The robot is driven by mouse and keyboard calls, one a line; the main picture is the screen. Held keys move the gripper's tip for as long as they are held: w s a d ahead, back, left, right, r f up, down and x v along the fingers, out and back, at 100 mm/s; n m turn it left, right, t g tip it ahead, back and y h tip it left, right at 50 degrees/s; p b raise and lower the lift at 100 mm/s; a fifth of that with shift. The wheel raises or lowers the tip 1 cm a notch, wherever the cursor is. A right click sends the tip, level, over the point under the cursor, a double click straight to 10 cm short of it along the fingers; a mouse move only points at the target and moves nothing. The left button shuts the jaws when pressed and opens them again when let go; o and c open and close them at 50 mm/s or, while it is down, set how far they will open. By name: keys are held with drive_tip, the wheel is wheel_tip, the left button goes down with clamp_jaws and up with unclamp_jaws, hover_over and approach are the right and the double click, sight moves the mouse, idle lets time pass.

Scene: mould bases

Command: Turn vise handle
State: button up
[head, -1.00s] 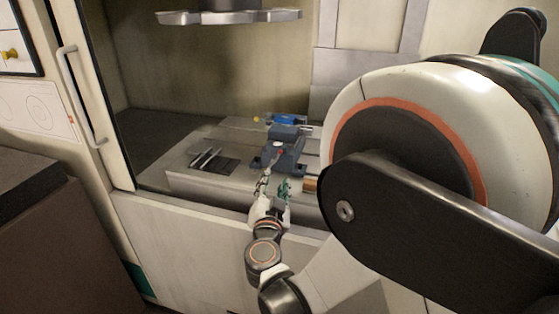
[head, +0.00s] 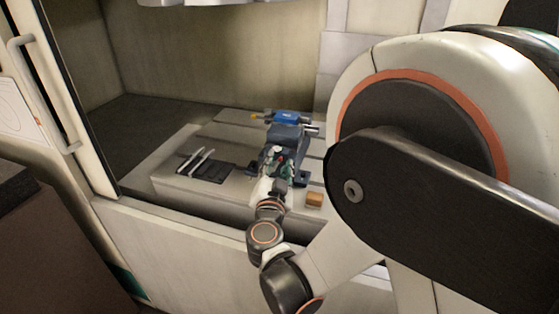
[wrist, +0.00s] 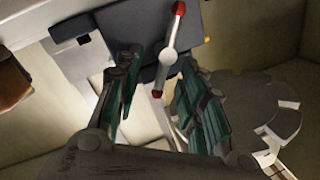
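The vise (head: 287,131) is dark blue-grey and sits on the machine's table inside the enclosure. Its handle (wrist: 169,50) is a grey bar with red ends, seen in the wrist view slanting across the front of the vise. My gripper (wrist: 152,97) is open, with its green-padded fingers apart on either side of the handle's lower end. That lower red end lies between the fingertips in the picture; I cannot tell whether they touch it. In the head view my gripper (head: 274,170) is in front of the vise and hides most of the handle.
Metal rods on a dark mat (head: 205,169) lie on the table (head: 185,187) left of the vise. A small brown block (head: 315,199) stands right of my gripper. The enclosure's front wall (head: 180,240) rises below my arm.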

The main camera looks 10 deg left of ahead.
clamp_jaws()
idle(0.3)
drive_tip(key=n, duration=0.2)
drive_tip(key=a+n+g+p, duration=0.1)
drive_tip(key=n, duration=0.1)
drive_tip(key=shift+r+h, duration=0.3)
drive_tip(key=shift+h, duration=0.1)
drive_tip(key=n, duration=0.2)
drive_tip(key=a+n, duration=0.1)
drive_tip(key=n, duration=0.1)
drive_tip(key=shift+g+h, duration=0.3)
drive_tip(key=n, duration=0.2)
drive_tip(key=a+n+h, duration=0.1)
drive_tip(key=n, duration=0.1)
drive_tip(key=shift+w+a+f+n+g+h, duration=0.1)
drive_tip(key=shift+f+n+g+h, duration=0.1)
drive_tip(key=shift+n+g+h, duration=0.1)
drive_tip(key=n, duration=0.1)
drive_tip(key=n+h, duration=0.1)
drive_tip(key=n, duration=0.1)
drive_tip(key=a+f+n+h, duration=0.1)
drive_tip(key=n, duration=0.1)
